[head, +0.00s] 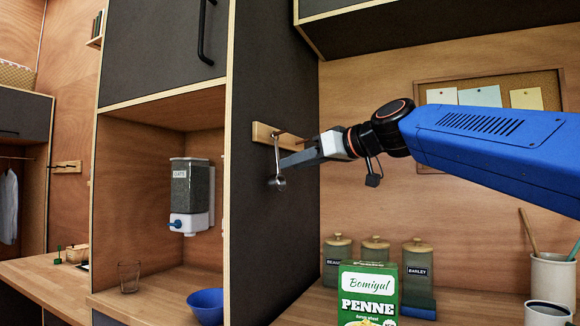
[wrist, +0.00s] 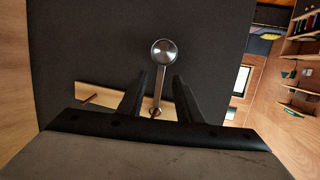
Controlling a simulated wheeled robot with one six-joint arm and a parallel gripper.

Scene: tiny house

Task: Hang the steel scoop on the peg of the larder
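The steel scoop (head: 277,160) hangs bowl down against the dark side panel of the larder (head: 250,220). The top of its handle is at a peg on the wooden peg rail (head: 262,132); a second peg juts out to the right. My gripper (head: 284,163) is level with the scoop's handle. In the wrist view, the scoop (wrist: 163,54) shows between the two fingers of my gripper (wrist: 160,76), with a gap on each side of the handle. The fingers are open and do not hold it. The wrist view also shows the peg rail (wrist: 95,95), partly hidden by the fingers.
Below are a green penne box (head: 368,290) and several lidded jars (head: 418,262) on the counter. An oats dispenser (head: 190,190), a glass (head: 129,276) and a blue bowl (head: 206,304) are in the left alcove. A dark upper cabinet (head: 400,25) overhangs the arm.

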